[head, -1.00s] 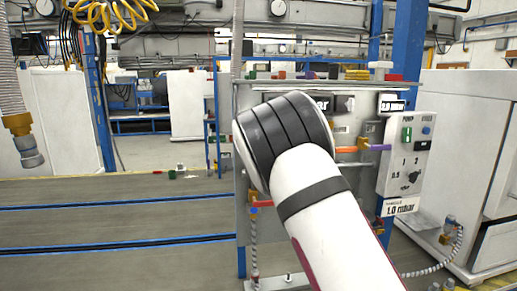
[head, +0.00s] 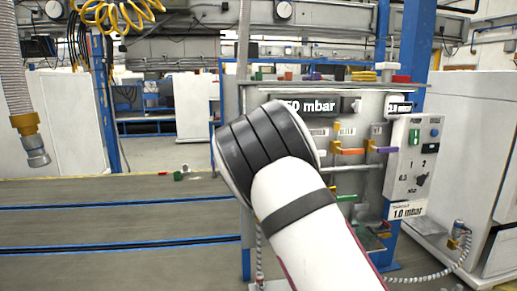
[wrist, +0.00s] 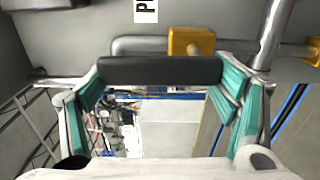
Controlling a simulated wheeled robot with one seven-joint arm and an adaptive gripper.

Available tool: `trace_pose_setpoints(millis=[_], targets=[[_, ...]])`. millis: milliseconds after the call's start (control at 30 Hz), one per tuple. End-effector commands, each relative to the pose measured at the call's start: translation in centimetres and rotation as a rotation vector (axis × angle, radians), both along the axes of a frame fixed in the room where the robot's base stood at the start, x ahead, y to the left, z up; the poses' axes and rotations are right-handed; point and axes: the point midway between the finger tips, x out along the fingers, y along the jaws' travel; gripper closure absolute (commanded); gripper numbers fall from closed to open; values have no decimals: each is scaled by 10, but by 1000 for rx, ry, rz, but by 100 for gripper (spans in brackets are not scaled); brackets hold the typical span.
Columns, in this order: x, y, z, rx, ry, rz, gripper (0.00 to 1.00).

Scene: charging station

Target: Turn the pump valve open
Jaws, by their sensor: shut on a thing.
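In the wrist view my gripper (wrist: 160,85) has its two teal-padded fingers at either end of a dark bar-shaped handle (wrist: 160,70), shut on it. The bar lies level across the picture, close to a grey panel. A white label starting with "P" and cut off by the frame (wrist: 146,10) is above it, so the bar looks like the pump valve handle. How it joins the pipe is not clear. In the head view my white and black arm covers the gripper and this handle.
The valve panel (head: 352,217) carries an orange handle (head: 352,151), a purple handle (head: 387,149) and a green handle (head: 345,198). A grey control box (head: 411,165) stands at its right. A yellow block (wrist: 190,43) sits on a pipe behind the bar.

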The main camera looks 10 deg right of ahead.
Motion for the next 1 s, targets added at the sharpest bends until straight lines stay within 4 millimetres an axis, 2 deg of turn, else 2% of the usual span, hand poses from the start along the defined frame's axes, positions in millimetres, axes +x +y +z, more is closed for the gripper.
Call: trace_pose_setpoints(millis=[100, 133, 200, 667, 833, 1000], targets=[[0, 1, 0, -6, -1, 3, 69], [0, 1, 0, -6, -1, 3, 17], [0, 1, 0, -5, -1, 3, 1], [-3, 1, 1, -1, -1, 1, 0], [-22, 1, 1, 0, 0, 2, 0], [-54, 1, 1, 1, 1, 2, 0]])
